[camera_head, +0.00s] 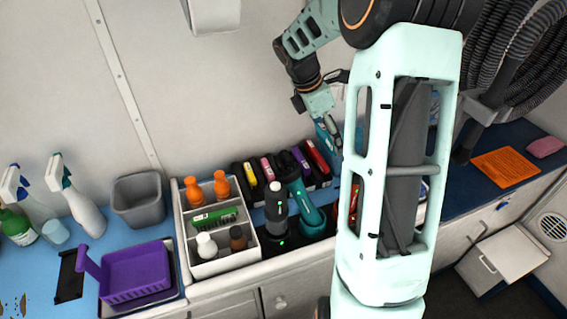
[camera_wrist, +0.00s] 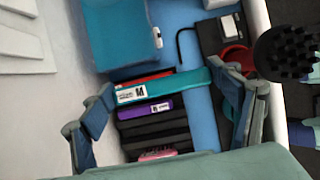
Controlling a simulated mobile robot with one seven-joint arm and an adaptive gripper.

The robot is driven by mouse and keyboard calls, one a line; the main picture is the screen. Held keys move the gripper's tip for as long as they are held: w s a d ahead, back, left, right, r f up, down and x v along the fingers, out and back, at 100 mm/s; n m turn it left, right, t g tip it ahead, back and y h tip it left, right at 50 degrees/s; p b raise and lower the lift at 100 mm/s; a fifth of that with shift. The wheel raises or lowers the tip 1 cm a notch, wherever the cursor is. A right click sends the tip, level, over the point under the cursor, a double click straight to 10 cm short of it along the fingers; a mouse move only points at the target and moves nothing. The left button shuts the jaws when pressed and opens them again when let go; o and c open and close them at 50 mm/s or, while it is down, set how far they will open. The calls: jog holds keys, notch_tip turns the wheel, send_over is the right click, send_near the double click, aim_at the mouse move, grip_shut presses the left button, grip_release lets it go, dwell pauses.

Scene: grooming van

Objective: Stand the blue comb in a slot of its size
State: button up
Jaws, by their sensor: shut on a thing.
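The blue comb (camera_wrist: 185,84), teal with a white label marked M, lies across the wrist view between the two fingers of my gripper (camera_wrist: 161,88). The comb is over the black slotted rack (camera_wrist: 155,134), close to the red comb (camera_wrist: 150,77) and the purple comb (camera_wrist: 146,108). A pink comb (camera_wrist: 157,155) is lower in the rack. I cannot tell whether the blue comb's lower edge is inside a slot. In the head view my gripper (camera_head: 333,130) is at the rack's right end, partly hidden by my arm.
A blue box (camera_wrist: 115,35) stands beside the rack. In the head view, a white divided caddy (camera_head: 180,225) with bottles, a teal clipper (camera_head: 305,205) and a dark bottle (camera_head: 275,212) stand in front of or beside the rack. A purple basket (camera_head: 135,275) is at left.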

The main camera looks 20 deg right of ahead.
jog(key=w+a, duration=0.6)
jog(key=a, duration=0.5)
jog(key=f, duration=0.6)
jog(key=shift+s+d+f, duration=0.1)
jog(key=shift+d+f, duration=0.25)
jog(key=shift+d, duration=0.05)
jog(key=shift+f, duration=2.65)
jog(key=shift+f, duration=0.15)
jog(key=o, duration=0.9)
jog(key=shift+c, duration=0.2)
jog(key=v, duration=1.2)
jog(key=shift+r+p, duration=0.25)
jog(key=shift+p, duration=0.05)
